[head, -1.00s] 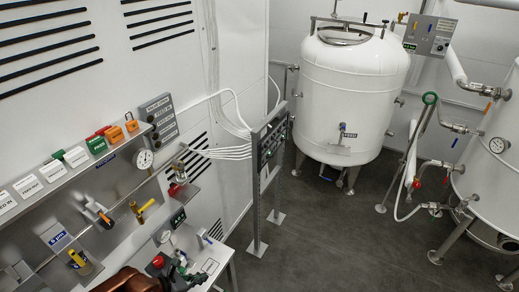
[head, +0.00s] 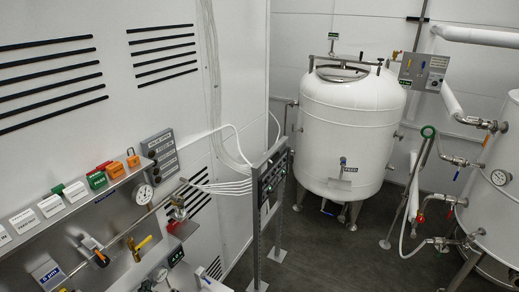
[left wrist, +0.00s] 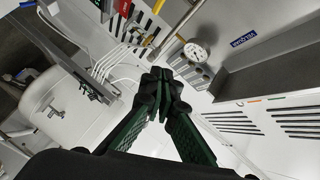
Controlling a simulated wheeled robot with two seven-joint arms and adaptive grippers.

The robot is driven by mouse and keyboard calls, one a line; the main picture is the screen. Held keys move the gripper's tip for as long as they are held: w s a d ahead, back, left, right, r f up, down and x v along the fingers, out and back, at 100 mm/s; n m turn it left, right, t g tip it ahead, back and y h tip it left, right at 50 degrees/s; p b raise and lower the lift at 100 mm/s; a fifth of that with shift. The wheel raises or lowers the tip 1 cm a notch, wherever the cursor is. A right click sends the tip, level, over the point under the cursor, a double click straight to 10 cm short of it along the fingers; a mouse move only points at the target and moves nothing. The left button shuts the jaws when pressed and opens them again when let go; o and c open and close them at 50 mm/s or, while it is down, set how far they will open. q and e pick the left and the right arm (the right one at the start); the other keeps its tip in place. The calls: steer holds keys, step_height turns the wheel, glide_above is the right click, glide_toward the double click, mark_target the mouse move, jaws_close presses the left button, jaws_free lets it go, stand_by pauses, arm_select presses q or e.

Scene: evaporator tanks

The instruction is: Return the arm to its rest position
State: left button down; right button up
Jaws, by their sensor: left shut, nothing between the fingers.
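My left gripper (left wrist: 165,88) shows in the left wrist view, with its dark green and black fingers closed together and empty. Behind the fingers are the white wall, the bent white cables (left wrist: 103,66) and the underside of a grey shelf. In the head view my left arm is not clearly visible; only small parts show at the bottom edge, too cut off to tell. My right gripper is not in view.
A metal panel with a gauge (head: 144,192), a yellow-handled valve (head: 140,246) and labelled blocks stands at left. A control stand (head: 268,185) is in the middle. A white tank (head: 350,130) stands behind it, another (head: 499,190) at right. Dark floor lies between.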

arm_select(q)
steer(key=s+a+f+n+g, duration=0.4)
steer(key=s+f+n+g, duration=0.3)
steer(key=s+f, duration=0.55)
steer(key=s+d+f+n+g+h, duration=0.3)
steer(key=s+d+f+g, duration=0.2)
steer(key=s+f, duration=0.45)
step_height(320, 180, down, 41)
steer(key=s+d+g+b, duration=0.1)
steer(key=s+b, duration=0.2)
steer(key=b, duration=0.9)
steer(key=s+f+b, duration=0.4)
steer(key=s+f, duration=0.2)
steer(key=f, duration=0.4)
steer(key=s+f+m+g+b, duration=0.1)
steer(key=s+f+b, duration=0.3)
steer(key=s+f, duration=0.3)
steer(key=s+f+b, duration=0.3)
steer(key=s+f, duration=0.4)
steer(key=f, duration=0.7)
steer(key=shift+d+g+h+b, duration=0.2)
steer(key=shift+g+h+b, duration=0.2)
steer(key=c, duration=2.7)
jaws_free()
steer(key=shift+s, duration=0.1)
steer(key=shift+c, duration=0.2)
